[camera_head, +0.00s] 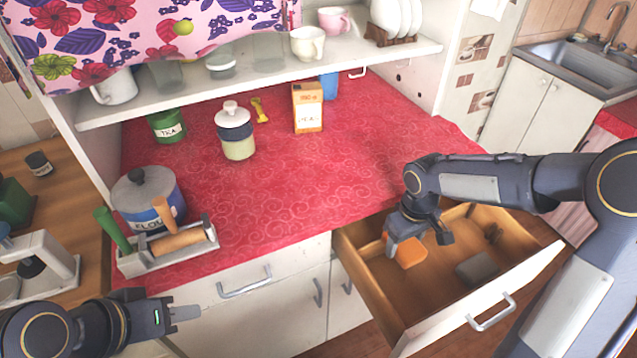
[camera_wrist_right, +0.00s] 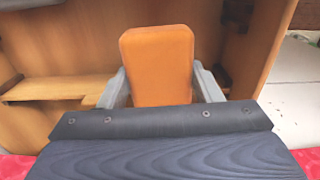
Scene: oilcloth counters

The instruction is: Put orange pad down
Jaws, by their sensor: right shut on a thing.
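The orange pad (camera_head: 408,251) is in my right gripper (camera_head: 420,246), over the open wooden drawer (camera_head: 378,273) in the head view. In the right wrist view the orange pad (camera_wrist_right: 158,68) stands up between the two grey fingers of the right gripper (camera_wrist_right: 160,88), which are shut on its sides. Whether the pad touches the drawer floor cannot be told. My left gripper (camera_head: 184,313) is at the lower left in front of the counter, away from the pad. Its fingers show edge-on, so its opening is unclear.
A grey pad (camera_head: 477,269) lies in the drawer, right of the orange pad, with a small dark item (camera_head: 493,233) behind it. The drawer front (camera_head: 480,305) faces the lower right. The red counter (camera_head: 300,175) holds a carton (camera_head: 307,108), jars and a flour pot.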

